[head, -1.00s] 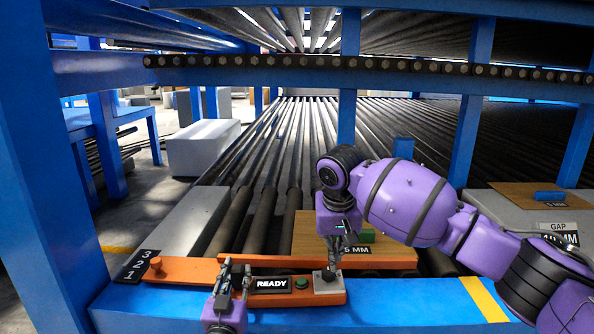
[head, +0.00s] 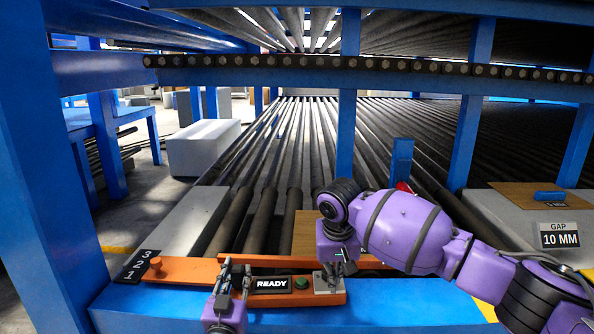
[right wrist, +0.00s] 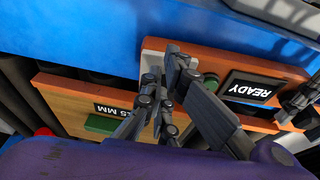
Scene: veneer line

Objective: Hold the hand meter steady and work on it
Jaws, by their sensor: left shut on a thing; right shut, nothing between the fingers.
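The hand meter (head: 262,299) is an orange bar with a black READY display (head: 271,284), a green button (head: 302,283) and a light grey plate (head: 328,293) at its right end. My left gripper (head: 234,272) is shut on the hand meter just left of the display. My right gripper (head: 331,278) is shut and empty, with its fingertips at the grey plate. In the right wrist view its fingers (right wrist: 172,62) overlap the plate (right wrist: 154,46) beside the green button (right wrist: 210,82). Contact cannot be told, and the plate's middle is hidden.
The blue front beam (head: 400,300) runs below. Behind the hand meter lies a wooden sheet (head: 304,232) with a green block (right wrist: 102,124) and label. Rollers (head: 262,222) extend back. A grey box with a GAP 10 MM sign (head: 560,236) stands right. A blue post (head: 345,130) rises mid-view.

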